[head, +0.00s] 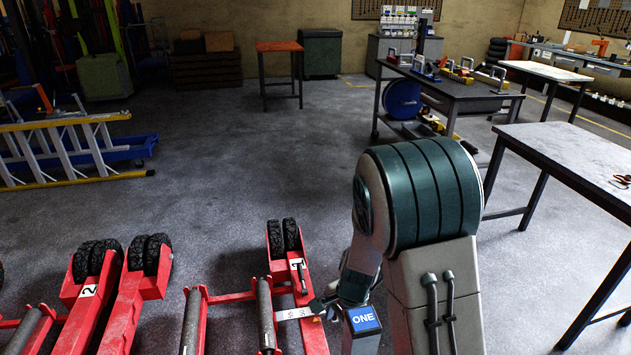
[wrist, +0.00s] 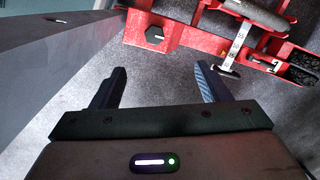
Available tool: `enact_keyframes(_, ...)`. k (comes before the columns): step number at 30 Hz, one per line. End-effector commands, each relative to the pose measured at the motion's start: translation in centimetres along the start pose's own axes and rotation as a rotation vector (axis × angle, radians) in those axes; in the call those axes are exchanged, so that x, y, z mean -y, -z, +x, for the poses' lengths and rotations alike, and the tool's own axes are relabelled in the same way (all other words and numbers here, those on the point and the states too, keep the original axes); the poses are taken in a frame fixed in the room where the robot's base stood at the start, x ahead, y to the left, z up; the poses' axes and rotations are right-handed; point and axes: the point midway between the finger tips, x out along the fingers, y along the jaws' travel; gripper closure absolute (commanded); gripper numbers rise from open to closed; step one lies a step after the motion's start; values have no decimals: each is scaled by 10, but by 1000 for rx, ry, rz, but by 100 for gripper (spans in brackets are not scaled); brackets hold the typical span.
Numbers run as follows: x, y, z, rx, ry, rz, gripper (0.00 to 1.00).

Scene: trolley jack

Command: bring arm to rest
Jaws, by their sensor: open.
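My arm (head: 420,200) stands bent in the lower middle of the head view, over the floor beside the red trolley jacks. My gripper (wrist: 158,78) shows in the wrist view with its two dark fingers wide apart and nothing between them but grey floor. In the head view the fingers are mostly hidden behind my arm. The nearest red trolley jack (head: 311,325) lies just left of my arm, with a grey roller and black wheels. In the wrist view its red frame (wrist: 215,42) lies beyond the fingertips, apart from them.
More red jacks with black wheels (head: 150,254) lie at lower left. A yellow-edged ladder (head: 75,148) lies at left. A light-topped table (head: 575,155) stands right of my arm, with a dark workbench (head: 450,90) behind it. The floor in the middle (head: 270,150) is clear.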

Motion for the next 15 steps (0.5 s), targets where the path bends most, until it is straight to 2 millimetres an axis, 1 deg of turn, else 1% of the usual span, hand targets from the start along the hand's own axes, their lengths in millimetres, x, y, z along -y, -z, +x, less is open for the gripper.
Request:
enact_keyframes(1,-1,-2,-27,5,20,-58,31)
enact_keyframes(3,-5,-4,-53,7,36,-144,31)
enact_keyframes(8,-18,-7,-107,-10,65,-334,31)
enact_keyframes(9,-22,-7,-120,-19,70,-380,31)
enact_keyframes(11,-28,-8,-139,-34,74,-451,31)
enact_keyframes(15,-48,-11,-184,-84,75,-611,31)
